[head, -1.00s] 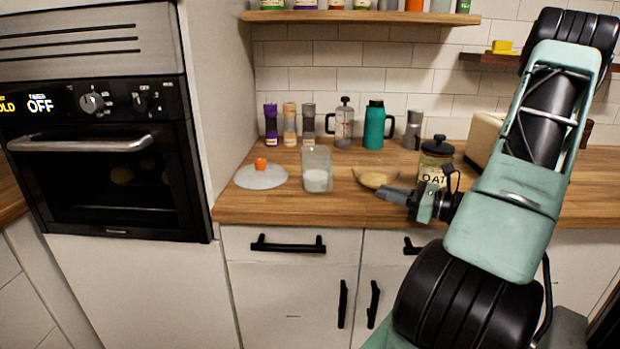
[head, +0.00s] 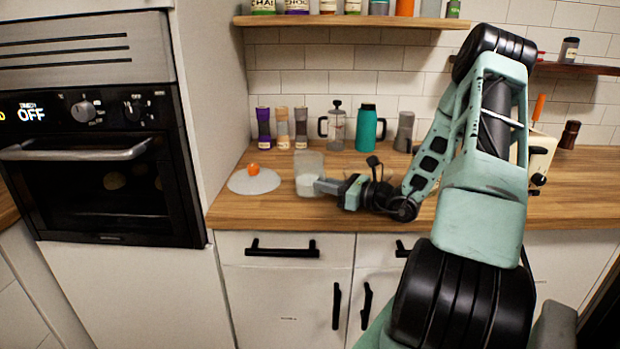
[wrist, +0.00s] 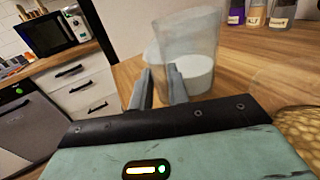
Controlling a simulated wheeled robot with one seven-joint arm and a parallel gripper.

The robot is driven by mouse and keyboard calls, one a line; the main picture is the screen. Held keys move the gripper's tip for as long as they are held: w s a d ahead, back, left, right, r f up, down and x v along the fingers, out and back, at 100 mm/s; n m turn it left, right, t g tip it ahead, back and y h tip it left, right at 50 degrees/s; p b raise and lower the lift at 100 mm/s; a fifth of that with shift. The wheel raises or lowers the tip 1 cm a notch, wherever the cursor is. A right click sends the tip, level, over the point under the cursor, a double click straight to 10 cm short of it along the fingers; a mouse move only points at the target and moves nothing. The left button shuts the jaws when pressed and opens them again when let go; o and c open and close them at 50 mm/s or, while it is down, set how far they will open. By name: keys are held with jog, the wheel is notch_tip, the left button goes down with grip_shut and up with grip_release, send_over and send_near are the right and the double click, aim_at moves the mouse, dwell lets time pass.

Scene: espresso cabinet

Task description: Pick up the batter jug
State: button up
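The batter jug (head: 309,165) is a clear container with white batter at the bottom. It stands upright on the wooden counter in the head view. In the wrist view the jug (wrist: 196,42) is just beyond my fingertips. My gripper (head: 319,186) is low at the jug's right front side, reaching in from the right. In the wrist view my gripper (wrist: 160,76) shows its two fingers apart with a gap between them. The right finger overlaps the jug's edge in that picture. I cannot tell whether a finger touches it.
A pale disc (head: 254,181) with an orange knob lies left of the jug. Grinders (head: 282,128), a French press (head: 336,126) and a teal flask (head: 367,127) stand behind.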

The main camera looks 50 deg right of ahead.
jog(key=shift+w+a, duration=0.1)
jog(key=shift+w, duration=0.3)
jog(key=shift+c, duration=0.4)
grip_shut()
jog(key=shift+r, duration=0.1)
